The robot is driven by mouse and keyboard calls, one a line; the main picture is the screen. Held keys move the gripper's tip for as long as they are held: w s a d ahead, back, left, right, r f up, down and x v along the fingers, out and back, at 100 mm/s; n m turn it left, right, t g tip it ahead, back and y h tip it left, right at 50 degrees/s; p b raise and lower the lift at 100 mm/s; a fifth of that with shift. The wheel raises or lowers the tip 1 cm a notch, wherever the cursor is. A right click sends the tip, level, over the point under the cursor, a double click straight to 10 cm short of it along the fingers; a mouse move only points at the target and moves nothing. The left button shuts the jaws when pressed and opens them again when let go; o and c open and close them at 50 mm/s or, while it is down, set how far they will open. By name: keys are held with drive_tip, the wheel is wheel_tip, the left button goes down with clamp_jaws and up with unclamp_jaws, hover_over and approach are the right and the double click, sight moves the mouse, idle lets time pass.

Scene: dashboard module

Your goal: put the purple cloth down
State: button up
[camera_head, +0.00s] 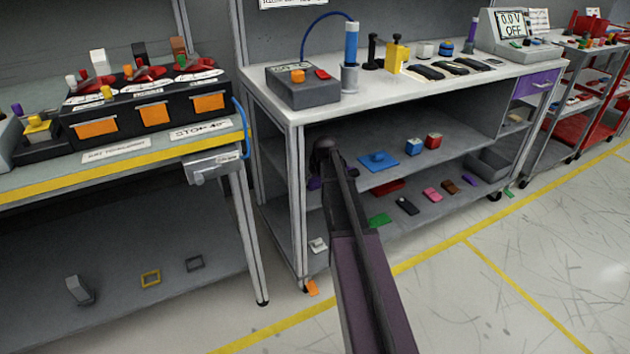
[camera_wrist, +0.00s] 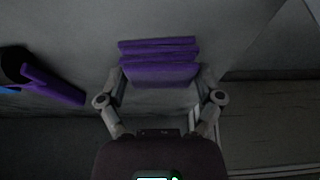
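The purple cloth (camera_wrist: 158,72) is a folded stack of layers in the wrist view. It fills the space between the two fingers of my gripper (camera_wrist: 160,80), which touch or nearly touch its left and right sides. A plain grey surface lies behind it; I cannot tell whether the cloth touches that surface. In the head view, my arm reaches to the left end of the grey cart's shelves and hides my gripper. A small purple patch (camera_head: 315,183) shows beside the arm's far end, probably part of the cloth.
Another purple piece (camera_wrist: 55,88) lies at the left in the wrist view. The cart's middle shelf holds a blue block (camera_head: 377,160) and small boxes (camera_head: 433,141). The lower shelf holds several small coloured items. A cart post (camera_head: 297,210) stands close left of my arm.

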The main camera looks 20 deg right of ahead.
sight(315, 179)
drive_tip(key=shift+o, duration=0.9)
drive_tip(key=shift+r, duration=0.2)
drive_tip(key=p+v, duration=0.5)
drive_tip(key=shift+r, duration=0.1)
drive_tip(key=s, duration=1.2)
drive_tip(key=shift+d, duration=0.15)
drive_tip(key=s+a+g, duration=0.1)
drive_tip(key=s+a, duration=0.3)
drive_tip(key=a, duration=0.3)
drive_tip(key=s+a+f+g, duration=0.1)
drive_tip(key=s+a, duration=0.3)
drive_tip(key=a, duration=0.4)
drive_tip(key=s+a+g, duration=0.2)
drive_tip(key=s+a, duration=0.2)
drive_tip(key=a, duration=0.4)
drive_tip(key=shift+f+g, duration=0.3)
drive_tip(key=shift+f, duration=0.05)
